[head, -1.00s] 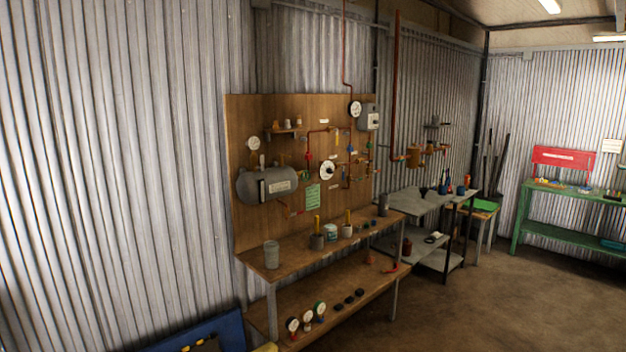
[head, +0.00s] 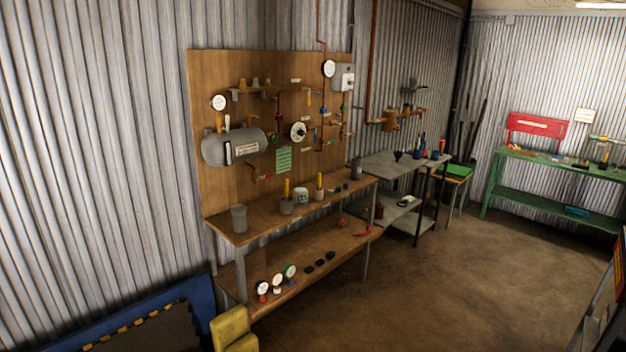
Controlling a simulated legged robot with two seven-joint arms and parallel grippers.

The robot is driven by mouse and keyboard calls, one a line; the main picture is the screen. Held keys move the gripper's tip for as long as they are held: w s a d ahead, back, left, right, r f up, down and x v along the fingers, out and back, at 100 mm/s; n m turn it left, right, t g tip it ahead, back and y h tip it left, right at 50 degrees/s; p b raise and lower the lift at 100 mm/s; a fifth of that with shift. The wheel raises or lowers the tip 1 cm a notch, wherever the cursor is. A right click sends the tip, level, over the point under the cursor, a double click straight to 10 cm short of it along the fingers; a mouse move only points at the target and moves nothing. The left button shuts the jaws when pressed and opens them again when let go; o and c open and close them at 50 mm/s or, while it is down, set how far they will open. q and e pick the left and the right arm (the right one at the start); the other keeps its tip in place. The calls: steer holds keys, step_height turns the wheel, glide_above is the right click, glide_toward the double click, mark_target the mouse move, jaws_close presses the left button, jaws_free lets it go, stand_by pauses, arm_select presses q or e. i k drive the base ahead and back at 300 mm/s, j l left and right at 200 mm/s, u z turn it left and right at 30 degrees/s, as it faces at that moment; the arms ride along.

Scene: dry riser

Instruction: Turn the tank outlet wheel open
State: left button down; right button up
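A grey horizontal tank (head: 234,147) with a pale label is mounted on the wooden panel (head: 222,80) at the left of the bench. A small red part (head: 266,177) sits on a pipe below the tank's right end; I cannot tell if it is the outlet wheel. A small red fitting (head: 270,136) shows on the pipework just right of the tank. Several other small handles on the pipes are too small to make out. Neither of my grippers is in the head view.
The wooden bench (head: 262,221) below the panel holds cups and a grey cylinder (head: 239,218). A yellow block (head: 232,329) and a blue-framed board (head: 202,299) stand at the lower left. The brown floor (head: 420,285) is open; a green bench (head: 492,183) stands at the back right.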

mark_target(275, 138)
steer(key=i+l+z, duration=0.15)
steer(key=i+l, duration=0.3)
steer(key=i+l+z, duration=0.2)
steer(key=i+l, duration=0.2)
steer(key=i+l+z, duration=0.15)
steer(key=i+l, duration=0.15)
steer(key=i, duration=0.2)
steer(key=i+l+z, duration=0.2)
steer(key=i, duration=0.3)
steer(key=l, duration=0.05)
